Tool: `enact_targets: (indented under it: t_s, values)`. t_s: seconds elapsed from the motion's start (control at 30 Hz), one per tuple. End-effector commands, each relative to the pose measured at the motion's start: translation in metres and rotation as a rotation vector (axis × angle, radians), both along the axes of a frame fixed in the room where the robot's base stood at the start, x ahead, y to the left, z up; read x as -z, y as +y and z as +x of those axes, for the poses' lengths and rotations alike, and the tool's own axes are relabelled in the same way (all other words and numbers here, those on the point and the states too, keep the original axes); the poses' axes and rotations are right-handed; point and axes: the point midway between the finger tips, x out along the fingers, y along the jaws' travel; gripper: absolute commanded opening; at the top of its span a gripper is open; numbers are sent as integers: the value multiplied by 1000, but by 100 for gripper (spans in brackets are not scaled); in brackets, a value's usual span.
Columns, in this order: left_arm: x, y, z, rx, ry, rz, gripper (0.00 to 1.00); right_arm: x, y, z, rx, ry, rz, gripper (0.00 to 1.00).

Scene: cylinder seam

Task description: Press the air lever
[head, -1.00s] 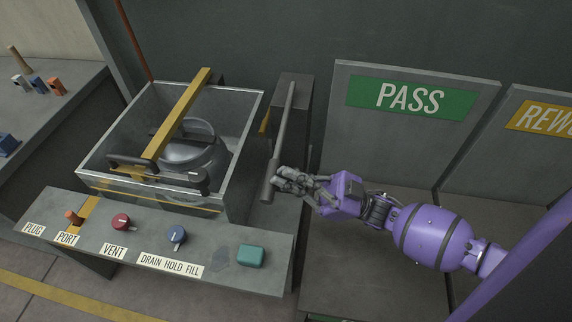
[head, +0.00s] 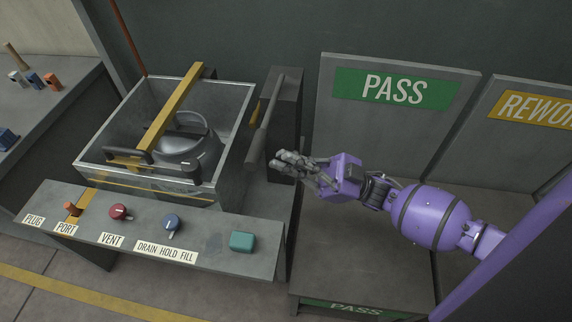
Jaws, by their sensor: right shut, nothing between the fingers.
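The air lever (head: 271,105) is a grey rod with a thicker handle. It runs from the top of a dark post (head: 289,130) down and left, beside the tank's right wall. The handle is in plain view. My right gripper (head: 280,162) is just right of the handle's lower end, with a small gap between them in the picture. Its grey fingers are shut and hold nothing. I cannot tell the gap in depth. My left gripper is not in view.
An open tank (head: 240,105) holds a grey vessel (head: 190,145) under a yellow bar (head: 175,110). A control panel (head: 205,225) with knobs and a green button (head: 242,241) stands in front. A PASS board (head: 390,110) and a REWORK board (head: 535,130) stand right.

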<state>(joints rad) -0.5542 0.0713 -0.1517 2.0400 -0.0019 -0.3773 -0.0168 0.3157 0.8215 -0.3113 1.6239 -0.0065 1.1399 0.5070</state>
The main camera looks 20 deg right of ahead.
Motion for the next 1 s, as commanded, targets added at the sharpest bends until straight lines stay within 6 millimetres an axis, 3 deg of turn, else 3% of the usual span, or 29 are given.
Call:
enact_targets:
  t_s: [0.03, 0.17, 0.4, 0.67, 1.0]
  values:
    - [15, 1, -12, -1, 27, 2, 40, 23, -11, -8, 3, 23, -6, 0]
    - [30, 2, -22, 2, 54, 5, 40, 36, -33, -19, 3, 19, -2, 0]
    - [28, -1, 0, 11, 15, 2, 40, 48, -59, -32, 0, 12, 2, 0]
    - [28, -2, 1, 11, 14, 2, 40, 49, -64, -35, 0, 9, 3, 0]
    - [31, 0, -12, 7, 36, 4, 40, 48, -63, -35, -1, 8, 4, 0]
